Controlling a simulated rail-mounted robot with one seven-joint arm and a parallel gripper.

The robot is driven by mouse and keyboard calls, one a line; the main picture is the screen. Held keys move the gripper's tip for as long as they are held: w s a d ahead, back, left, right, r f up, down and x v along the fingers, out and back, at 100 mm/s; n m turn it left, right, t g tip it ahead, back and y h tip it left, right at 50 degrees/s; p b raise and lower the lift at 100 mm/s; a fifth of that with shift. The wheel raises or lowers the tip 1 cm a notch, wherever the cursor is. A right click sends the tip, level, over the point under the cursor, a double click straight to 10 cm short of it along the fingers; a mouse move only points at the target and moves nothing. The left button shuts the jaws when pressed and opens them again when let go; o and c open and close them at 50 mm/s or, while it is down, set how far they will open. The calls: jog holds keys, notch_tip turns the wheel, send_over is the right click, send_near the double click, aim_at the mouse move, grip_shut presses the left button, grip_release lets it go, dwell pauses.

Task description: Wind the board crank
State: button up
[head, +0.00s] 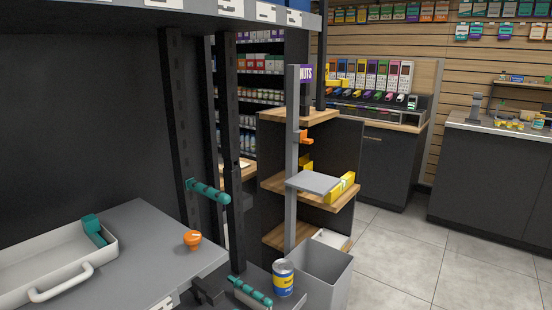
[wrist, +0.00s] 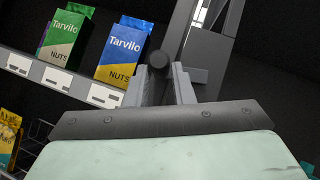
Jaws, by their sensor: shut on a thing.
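In the wrist view, my gripper (wrist: 160,88) has its two grey fingers closed around a dark, round-ended knob (wrist: 158,60). The knob stands in front of a grey upright with a small plate beside it. It looks like the grip of the board crank, but the crank's arm and hub are hidden behind the fingers. My gripper does not show in the head view. There, a teal handle (head: 208,192) sticks out from a dark post, and a second teal handle (head: 252,291) lies low near the front.
In the wrist view, a green nut bag (wrist: 64,38) and a blue nut bag (wrist: 124,50) stand on a shelf at left. In the head view, a pale tray (head: 62,262), an orange knob (head: 192,240) and a blue-yellow can (head: 283,277) are nearby. Floor is clear at right.

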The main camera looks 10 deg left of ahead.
jog(key=shift+w+d+f+b, duration=0.1)
jog(key=shift+w+f+b, duration=0.1)
jog(key=shift+f+b, duration=0.35)
jog(key=shift+f, duration=0.1)
